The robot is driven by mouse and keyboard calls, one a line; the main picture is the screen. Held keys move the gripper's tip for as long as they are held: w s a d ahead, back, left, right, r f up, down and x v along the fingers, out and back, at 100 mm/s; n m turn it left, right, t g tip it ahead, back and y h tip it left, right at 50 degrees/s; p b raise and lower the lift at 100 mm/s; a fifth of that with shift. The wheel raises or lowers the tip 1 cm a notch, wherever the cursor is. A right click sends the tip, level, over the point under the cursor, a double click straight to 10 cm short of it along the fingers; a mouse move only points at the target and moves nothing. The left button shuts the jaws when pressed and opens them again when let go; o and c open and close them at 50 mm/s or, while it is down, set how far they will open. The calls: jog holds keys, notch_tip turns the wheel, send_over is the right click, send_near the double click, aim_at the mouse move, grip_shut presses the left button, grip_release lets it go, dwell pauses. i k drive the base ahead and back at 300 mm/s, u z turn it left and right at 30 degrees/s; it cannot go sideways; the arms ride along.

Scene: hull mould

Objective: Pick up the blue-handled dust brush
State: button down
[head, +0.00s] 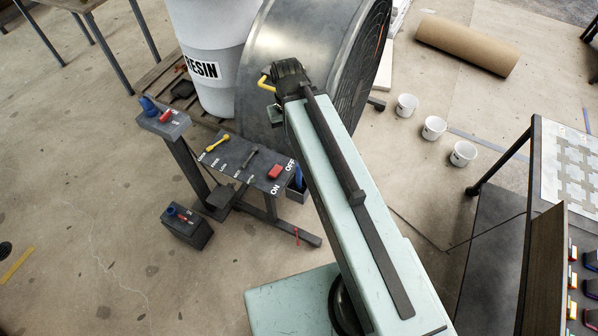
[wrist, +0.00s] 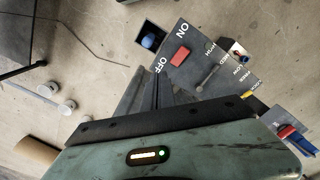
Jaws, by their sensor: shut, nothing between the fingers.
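A blue rounded end (wrist: 148,40) stands in a small dark open box beside the control panel in the wrist view. In the head view a blue part (head: 298,180) shows in the grey holder at the panel's right edge, partly behind my arm. It may be the brush handle; no bristles show. My gripper (wrist: 156,78) is shut and empty in the wrist view, its dark fingers reaching toward the panel, apart in the picture from the blue end. In the head view I cannot make out the fingertips.
The control panel (head: 246,163) carries yellow, dark and red controls. Other blue and red items sit on a post (head: 163,123) and a low box (head: 187,231). A resin drum (head: 208,50) and a large metal fan (head: 290,45) stand behind. White cups (head: 433,128) are right; left floor is open.

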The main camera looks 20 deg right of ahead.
aim_at(298, 187)
jog(key=k, duration=0.5)
jog(key=u, duration=2.5)
jog(key=k, duration=0.45)
jog(key=u, duration=0.1)
